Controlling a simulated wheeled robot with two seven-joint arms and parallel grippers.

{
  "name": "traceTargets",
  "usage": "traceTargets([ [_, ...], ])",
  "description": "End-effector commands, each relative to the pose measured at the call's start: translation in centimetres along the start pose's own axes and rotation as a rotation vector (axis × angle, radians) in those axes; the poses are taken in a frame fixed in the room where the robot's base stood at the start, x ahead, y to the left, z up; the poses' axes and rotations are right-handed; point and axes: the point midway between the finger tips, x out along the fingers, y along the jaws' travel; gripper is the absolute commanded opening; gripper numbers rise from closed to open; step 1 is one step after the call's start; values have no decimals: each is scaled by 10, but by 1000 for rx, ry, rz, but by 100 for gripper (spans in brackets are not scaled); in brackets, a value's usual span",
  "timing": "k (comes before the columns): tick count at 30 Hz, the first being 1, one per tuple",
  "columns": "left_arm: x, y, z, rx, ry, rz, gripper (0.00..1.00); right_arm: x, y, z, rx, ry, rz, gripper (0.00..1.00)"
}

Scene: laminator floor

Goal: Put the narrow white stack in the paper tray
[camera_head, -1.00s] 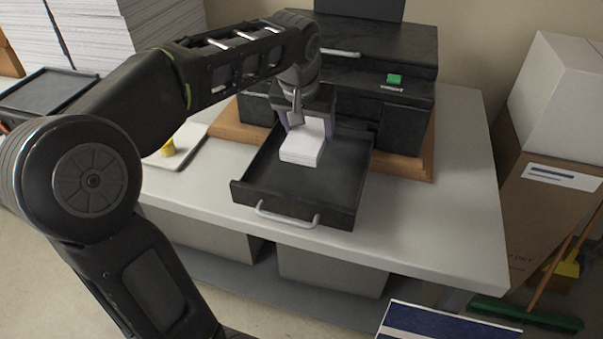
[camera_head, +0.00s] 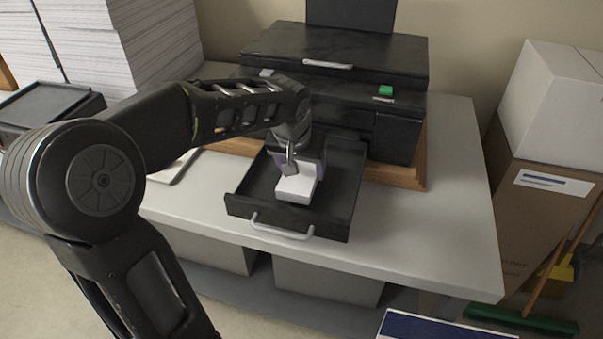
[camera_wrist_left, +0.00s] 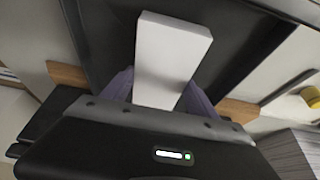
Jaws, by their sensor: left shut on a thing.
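The narrow white stack (camera_head: 296,187) is over the front part of the open black paper tray (camera_head: 334,211), which sticks out from the printer. My left gripper (camera_head: 298,168) is shut on the stack, with its fingers on both sides. In the left wrist view the white stack (camera_wrist_left: 170,55) stands out between the purple-grey fingers (camera_wrist_left: 155,88), with the dark tray floor (camera_wrist_left: 108,30) beyond it. I cannot tell whether the stack touches the tray floor. My right gripper is not in view.
The black printer (camera_head: 340,50) with a green button (camera_head: 385,90) stands behind the tray on a wooden board (camera_head: 412,178). Tall paper piles (camera_head: 150,45) are at the back left. The white table (camera_head: 450,200) is clear on the right. Cardboard boxes (camera_head: 545,190) stand beside it.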

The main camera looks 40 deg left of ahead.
Motion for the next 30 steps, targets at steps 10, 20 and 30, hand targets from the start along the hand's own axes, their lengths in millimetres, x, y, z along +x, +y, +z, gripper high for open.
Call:
traceTargets([
  [10,20,0,8,0,1,0,14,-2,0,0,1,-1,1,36],
  [20,23,0,10,1,0,-1,77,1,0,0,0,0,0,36],
  [30,23,0,10,1,0,-1,90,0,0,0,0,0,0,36],
])
